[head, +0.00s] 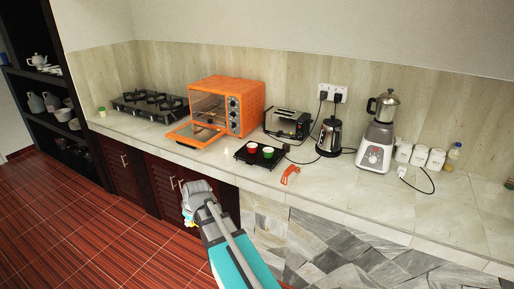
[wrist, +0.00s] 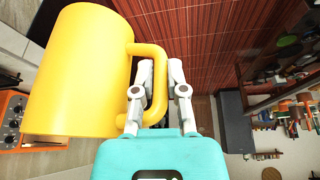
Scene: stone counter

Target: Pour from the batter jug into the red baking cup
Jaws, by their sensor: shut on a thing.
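The batter jug (wrist: 78,75) is a large yellow vessel with a loop handle, filling the left of the wrist view. My gripper (wrist: 159,75) is shut on the jug's handle. In the head view my gripper (head: 190,203) is in front of the counter's edge, below the counter top, with only a small bit of yellow showing beside it. The red baking cup (head: 252,147) stands on a dark tray (head: 243,158) on the counter, beside a green cup (head: 268,152). My gripper is left of and nearer than the tray. The jug's contents are hidden.
An orange oven (head: 247,108) with its door open stands left of the tray. A toaster (head: 288,123) and a kettle (head: 330,135) stand behind and to the right. An orange item (head: 290,175) lies near the counter's front edge.

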